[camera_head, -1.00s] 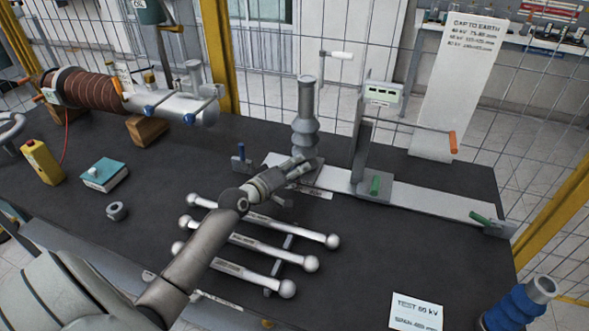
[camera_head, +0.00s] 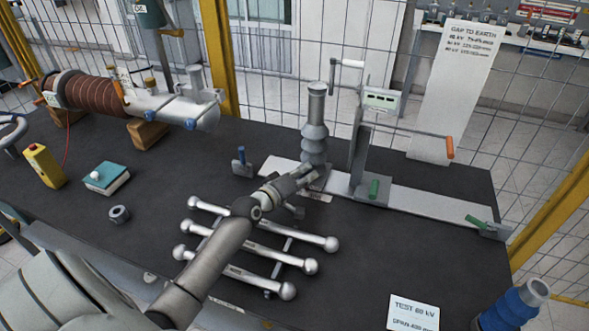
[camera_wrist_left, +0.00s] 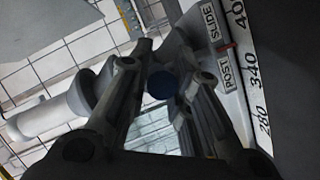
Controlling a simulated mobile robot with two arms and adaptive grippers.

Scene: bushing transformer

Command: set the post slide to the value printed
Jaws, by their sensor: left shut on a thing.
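The post slide carries a grey ribbed post (camera_head: 314,135), upright on a pale rail (camera_head: 430,203). My left gripper (camera_head: 306,180) is at the post's foot. In the left wrist view my left gripper (camera_wrist_left: 160,80) is shut around a dark blue round handle (camera_wrist_left: 161,84). The POST SLIDE label (camera_wrist_left: 218,45) lies beside a scale (camera_wrist_left: 255,75) marked 280, 340 and a partly cut number starting 40. My right gripper is not in view.
A stand with a green clamp (camera_head: 374,189) and an orange-tipped rod (camera_head: 449,147) stands right of the post. Ball-ended bars (camera_head: 255,248) lie below my left arm. A GAP TO EARTH chart (camera_head: 458,80) stands behind.

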